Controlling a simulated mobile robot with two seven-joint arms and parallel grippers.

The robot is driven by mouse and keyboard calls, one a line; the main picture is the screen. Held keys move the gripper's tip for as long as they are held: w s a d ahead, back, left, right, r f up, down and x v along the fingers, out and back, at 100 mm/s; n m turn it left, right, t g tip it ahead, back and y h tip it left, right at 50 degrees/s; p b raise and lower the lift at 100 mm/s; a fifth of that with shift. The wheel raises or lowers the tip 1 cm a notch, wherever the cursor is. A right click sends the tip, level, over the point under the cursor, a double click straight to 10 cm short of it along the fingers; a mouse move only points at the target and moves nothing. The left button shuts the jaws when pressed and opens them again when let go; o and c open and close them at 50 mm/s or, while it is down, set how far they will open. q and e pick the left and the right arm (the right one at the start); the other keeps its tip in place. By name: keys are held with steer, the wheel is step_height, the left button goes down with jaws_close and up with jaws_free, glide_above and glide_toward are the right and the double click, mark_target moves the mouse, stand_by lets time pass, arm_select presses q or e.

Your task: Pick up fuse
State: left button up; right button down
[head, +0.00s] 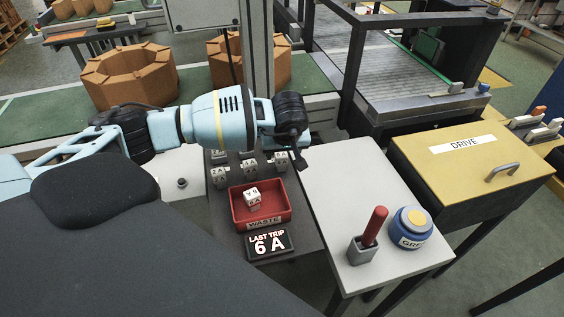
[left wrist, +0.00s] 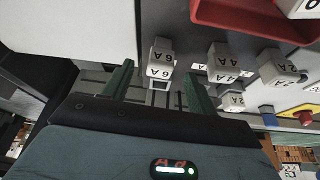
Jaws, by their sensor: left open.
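My left gripper (head: 299,161) is open above the right end of a row of white fuses on a dark panel. In the left wrist view its two green fingers (left wrist: 158,74) spread either side of a fuse marked 6A (left wrist: 160,69), which stands upright in the panel. I cannot tell whether the fingers touch it. A 4A fuse (left wrist: 222,58) stands beside it. A white fuse (head: 252,196) lies in the red waste bin (head: 279,214). A black sign (head: 269,244) reads LAST TRIP 6 A. My right gripper is out of view.
A pale table (head: 345,185) to the right holds a red-handled tool in a grey holder (head: 361,250) and a blue jar (head: 410,228). A yellow DRIVE box (head: 450,165) stands beyond it. A conveyor (head: 390,75) and brown ring-shaped blocks (head: 130,78) are behind.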

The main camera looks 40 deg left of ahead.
mark_target(281, 156)
arm_select(q)
steer(key=shift+x, duration=2.8)
steer(key=shift+w+a+r, duration=0.1)
steer(key=shift+a, duration=0.1)
steer(key=c, duration=1.1)
steer(key=shift+o, duration=0.2)
steer(key=shift+r, duration=5.1)
steer(key=shift+w, duration=0.1)
